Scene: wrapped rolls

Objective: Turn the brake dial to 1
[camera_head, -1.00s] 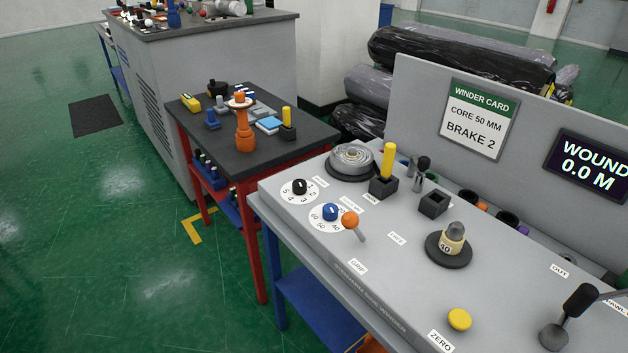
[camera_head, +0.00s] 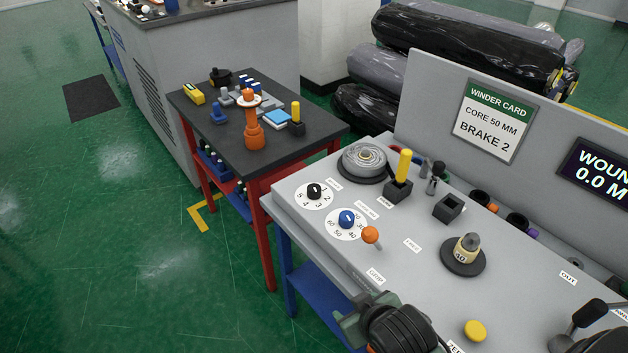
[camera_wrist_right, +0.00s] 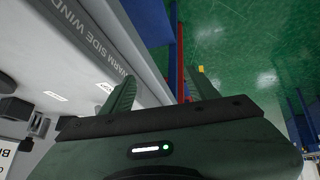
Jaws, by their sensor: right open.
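The brake dial (camera_head: 314,192) is a black knob on a white disc with numbers 1 to 5, at the panel's left end. Its small white mark seems to point up in the picture; I cannot tell which number it is set to. My right gripper (camera_head: 366,318) is open and empty at the panel's front edge, below and to the right of the dial, apart from it. In the right wrist view its two fingers (camera_wrist_right: 164,92) stand spread, with the panel edge and green floor behind. The dial is not visible there. My left gripper is not in view.
A blue-knobbed dial (camera_head: 346,221) and an orange-tipped lever (camera_head: 371,235) sit beside the brake dial. A grey roll (camera_head: 364,159) and a yellow-handled piece (camera_head: 403,166) stand behind. The winder card (camera_head: 494,121) reads "CORE 50 MM, BRAKE 2".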

